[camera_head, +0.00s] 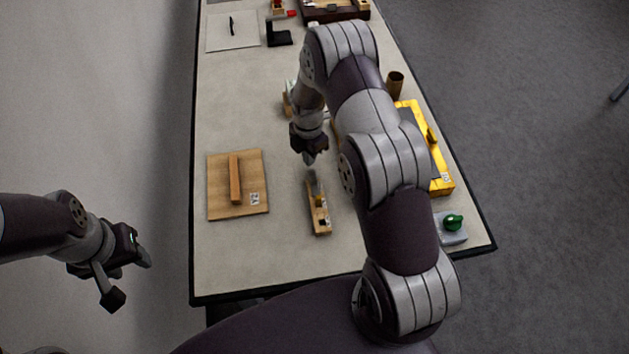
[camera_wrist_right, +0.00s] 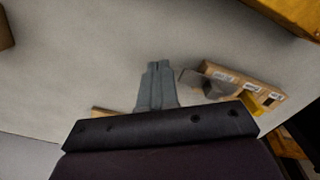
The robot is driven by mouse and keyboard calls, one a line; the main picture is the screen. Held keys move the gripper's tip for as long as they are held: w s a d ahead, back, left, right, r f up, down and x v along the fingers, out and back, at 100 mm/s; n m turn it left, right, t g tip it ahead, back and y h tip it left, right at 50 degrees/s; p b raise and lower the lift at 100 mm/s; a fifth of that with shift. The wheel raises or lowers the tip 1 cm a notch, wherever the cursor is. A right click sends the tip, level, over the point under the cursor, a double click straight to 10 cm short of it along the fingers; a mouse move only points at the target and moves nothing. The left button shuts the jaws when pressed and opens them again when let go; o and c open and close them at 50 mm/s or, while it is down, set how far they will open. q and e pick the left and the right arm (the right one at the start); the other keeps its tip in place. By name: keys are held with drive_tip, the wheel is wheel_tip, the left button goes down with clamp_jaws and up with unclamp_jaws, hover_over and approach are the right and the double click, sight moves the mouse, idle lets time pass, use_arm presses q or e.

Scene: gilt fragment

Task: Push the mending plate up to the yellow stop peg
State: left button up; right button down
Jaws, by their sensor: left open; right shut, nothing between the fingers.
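The mending plate (camera_head: 312,184) is a small grey piece at the far end of a narrow wooden strip (camera_head: 321,226). The yellow stop peg (camera_head: 320,202) stands on that strip, nearer to me; a gap seems to separate them. My left gripper (camera_head: 128,275) is open and empty, off the table's left side.
A wooden board with a bar (camera_head: 222,202) lies left of the strip. A yellow-framed tray (camera_head: 441,186) and a green knob on a grey base (camera_head: 453,222) are at the right, partly behind my right arm. A brown cup (camera_head: 395,84) stands farther back.

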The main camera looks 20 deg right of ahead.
sight(311, 167)
drive_tip(key=shift+f+b, duration=0.75)
drive_tip(key=shift+f, duration=0.35)
drive_tip(key=shift+r, duration=0.15)
drive_tip(key=shift+s+a+p, duration=0.15)
drive_tip(key=shift+s+p, duration=0.15)
drive_tip(key=shift+s, duration=0.3)
drive_tip(key=shift+s+a+p, duration=0.15)
drive_tip(key=shift+s+p, duration=0.15)
drive_tip(key=shift+s, duration=0.3)
drive_tip(key=shift+w, duration=0.1)
drive_tip(key=shift+w+d, duration=0.1)
drive_tip(key=shift+w, duration=0.2)
wheel_tip(311, 167, up, 9)
drive_tip(key=p, duration=0.6)
